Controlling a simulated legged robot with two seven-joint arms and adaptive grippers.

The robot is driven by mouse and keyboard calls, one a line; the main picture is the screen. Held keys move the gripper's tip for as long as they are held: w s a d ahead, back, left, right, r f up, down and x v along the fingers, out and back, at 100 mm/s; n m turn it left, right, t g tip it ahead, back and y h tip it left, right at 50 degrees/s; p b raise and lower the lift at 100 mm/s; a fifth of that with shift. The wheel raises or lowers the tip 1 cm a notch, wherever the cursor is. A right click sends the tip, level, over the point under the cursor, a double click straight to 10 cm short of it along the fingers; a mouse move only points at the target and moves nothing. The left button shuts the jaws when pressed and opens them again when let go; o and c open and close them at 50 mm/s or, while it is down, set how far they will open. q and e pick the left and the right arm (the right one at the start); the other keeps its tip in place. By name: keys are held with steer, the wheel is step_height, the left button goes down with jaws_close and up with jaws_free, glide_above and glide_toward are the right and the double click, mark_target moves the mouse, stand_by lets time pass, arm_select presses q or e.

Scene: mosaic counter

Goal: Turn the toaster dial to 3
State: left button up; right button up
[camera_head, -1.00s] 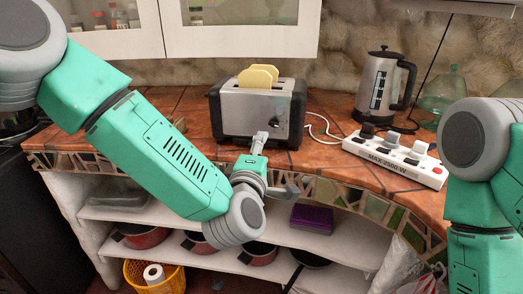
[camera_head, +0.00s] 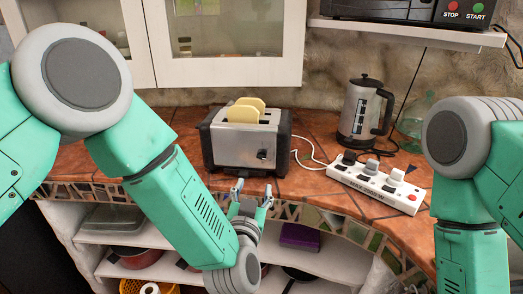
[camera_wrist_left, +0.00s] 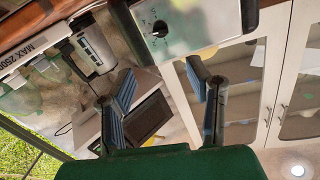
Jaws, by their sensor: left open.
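The toaster (camera_head: 243,140) is silver with black ends and stands on the tiled counter with two bread slices (camera_head: 252,106) in its slots. Its dark dial (camera_head: 262,154) is low on the right of its front face. In the left wrist view the dial (camera_wrist_left: 158,28) shows with small marks around it, too small to read. My left gripper (camera_head: 252,192) is open and empty, in front of and below the dial, apart from the toaster. Its spread fingers also show in the left wrist view (camera_wrist_left: 160,80). My right gripper is out of view.
A white power strip (camera_head: 375,184) with several plugs lies right of the toaster. A kettle (camera_head: 359,112) stands behind it. A white cord (camera_head: 312,152) runs between toaster and strip. Shelves with pots are below the counter edge. A black appliance (camera_head: 405,10) sits above right.

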mark_target(261, 157)
arm_select(q)
steer(key=w, duration=0.4)
steer(key=w+d, duration=0.1)
steer(key=w, duration=0.4)
steer(key=w+d, duration=0.1)
steer(key=w, duration=0.3)
steer(key=shift+w, duration=0.35)
steer(key=shift+a, duration=0.1)
jaws_close()
